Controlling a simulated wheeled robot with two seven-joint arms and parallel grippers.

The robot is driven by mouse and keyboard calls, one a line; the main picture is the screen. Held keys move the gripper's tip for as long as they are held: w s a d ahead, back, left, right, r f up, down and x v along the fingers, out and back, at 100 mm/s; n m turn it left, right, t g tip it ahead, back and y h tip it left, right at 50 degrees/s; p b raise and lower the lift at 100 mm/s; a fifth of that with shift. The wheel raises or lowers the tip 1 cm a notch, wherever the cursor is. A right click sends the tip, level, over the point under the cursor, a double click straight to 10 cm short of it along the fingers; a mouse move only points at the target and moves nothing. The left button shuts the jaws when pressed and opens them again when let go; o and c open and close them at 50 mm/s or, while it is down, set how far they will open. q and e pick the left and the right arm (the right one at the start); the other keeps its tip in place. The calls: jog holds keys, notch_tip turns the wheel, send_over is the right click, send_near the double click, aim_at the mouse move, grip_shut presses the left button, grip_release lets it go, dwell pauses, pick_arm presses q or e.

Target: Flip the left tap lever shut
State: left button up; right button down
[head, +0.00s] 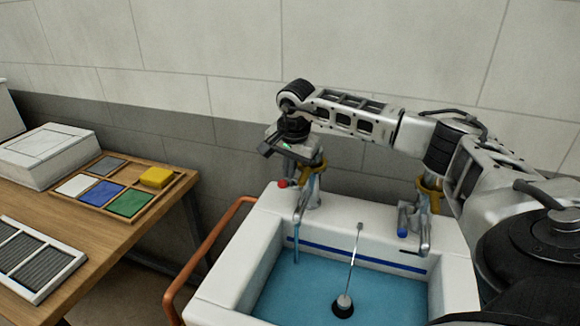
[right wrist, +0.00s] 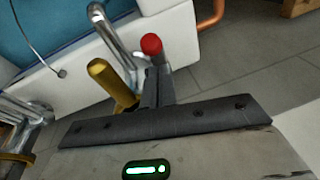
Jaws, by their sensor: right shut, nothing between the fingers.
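The left tap (head: 312,190) stands on the back rim of the white basin, with a chrome spout and a brass-coloured part. Its red-tipped lever (head: 282,184) sticks out to the left. A thin blue stream (head: 297,245) runs from its spout into the basin. My right gripper (head: 272,148) is above and beside this tap, shut and empty. In the right wrist view the shut fingers (right wrist: 153,90) lie close beside the red lever tip (right wrist: 151,45); I cannot tell whether they touch. The brass-coloured part (right wrist: 110,80) is left of them. My left gripper is not in view.
The right tap (head: 424,225) has a blue-tipped lever (head: 402,220). The basin (head: 220,290) holds blue water and a plug on a chain (head: 343,305). A copper pipe (head: 205,255) runs left of it. A wooden table (head: 100,245) with trays stands at the left.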

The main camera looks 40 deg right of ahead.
aim_at(285, 185)
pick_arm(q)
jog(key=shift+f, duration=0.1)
pick_arm(e)
jog(key=shift+a, duration=0.1)
jog(key=shift+s+a+f+t+h+b, duration=0.25)
jog(key=shift+a+f+t+h+b, duration=0.2)
jog(key=shift+h, duration=0.25)
jog(key=shift+s+a+f+b, duration=0.35)
jog(key=shift+a+f+b, duration=0.2)
jog(key=shift+a+f, duration=0.1)
jog(key=shift+s+a+f, duration=0.1)
jog(key=shift+a+f, duration=0.1)
jog(key=shift+f, duration=0.05)
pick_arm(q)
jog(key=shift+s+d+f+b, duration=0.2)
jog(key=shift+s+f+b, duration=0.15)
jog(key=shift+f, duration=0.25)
pick_arm(e)
jog(key=shift+s+a+f, duration=0.1)
jog(key=shift+a+f, duration=0.05)
jog(key=shift+f, duration=0.05)
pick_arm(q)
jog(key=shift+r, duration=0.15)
